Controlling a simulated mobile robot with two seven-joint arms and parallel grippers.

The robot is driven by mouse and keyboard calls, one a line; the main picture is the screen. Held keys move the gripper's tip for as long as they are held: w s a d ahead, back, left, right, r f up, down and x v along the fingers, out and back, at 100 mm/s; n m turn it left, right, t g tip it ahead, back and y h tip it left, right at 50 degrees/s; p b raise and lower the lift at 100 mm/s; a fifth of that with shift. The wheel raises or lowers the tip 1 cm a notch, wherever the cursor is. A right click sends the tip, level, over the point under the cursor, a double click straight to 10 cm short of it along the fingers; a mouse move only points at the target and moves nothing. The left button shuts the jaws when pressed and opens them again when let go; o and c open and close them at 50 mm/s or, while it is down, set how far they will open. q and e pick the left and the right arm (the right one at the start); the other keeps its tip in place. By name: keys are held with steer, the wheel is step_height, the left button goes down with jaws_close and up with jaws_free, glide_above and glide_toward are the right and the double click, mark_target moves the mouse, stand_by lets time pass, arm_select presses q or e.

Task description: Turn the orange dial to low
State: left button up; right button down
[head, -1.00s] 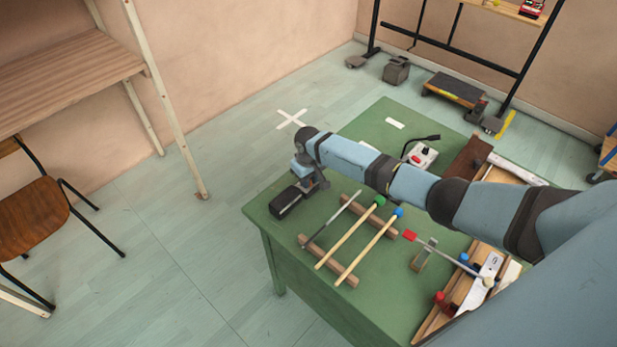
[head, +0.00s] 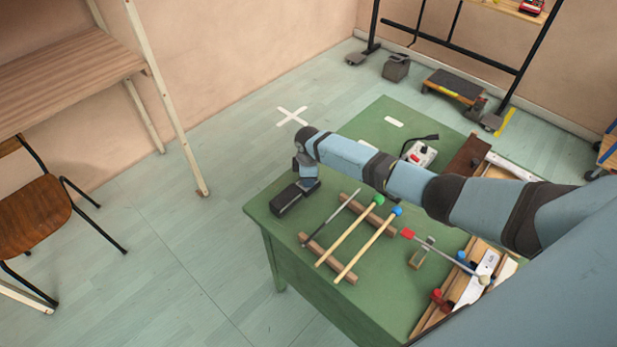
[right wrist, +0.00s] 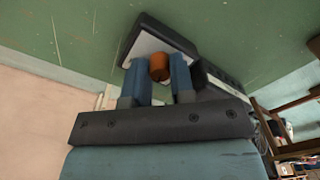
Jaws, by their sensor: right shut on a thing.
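The orange dial (right wrist: 159,67) shows in the right wrist view, on the pale face of a dark box-shaped device (right wrist: 160,30) that rests on the green table. My right gripper (right wrist: 159,75) is shut on the dial, one blue finger on each side of it. In the head view my right gripper (head: 306,183) is at the table's far left corner, over the dark device (head: 290,200). The dial is hidden there, and I cannot read its setting. My left gripper is not in view.
Mallets (head: 368,245) lie on wooden bars right of the device. A red-tipped beater (head: 408,234), a white device with a red button (head: 420,155) and a wooden tray (head: 425,325) share the green table (head: 280,245). A chair (head: 35,215) stands at left.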

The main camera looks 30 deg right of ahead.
steer(key=n, duration=0.4)
steer(key=shift+n, duration=0.3)
stand_by(0.3)
steer(key=c, duration=1)
jaws_free()
steer(key=shift+r, duration=0.1)
step_height(320, 180, up, 14)
steer(key=shift+f+b, duration=0.15)
steer(key=shift+b, duration=0.2)
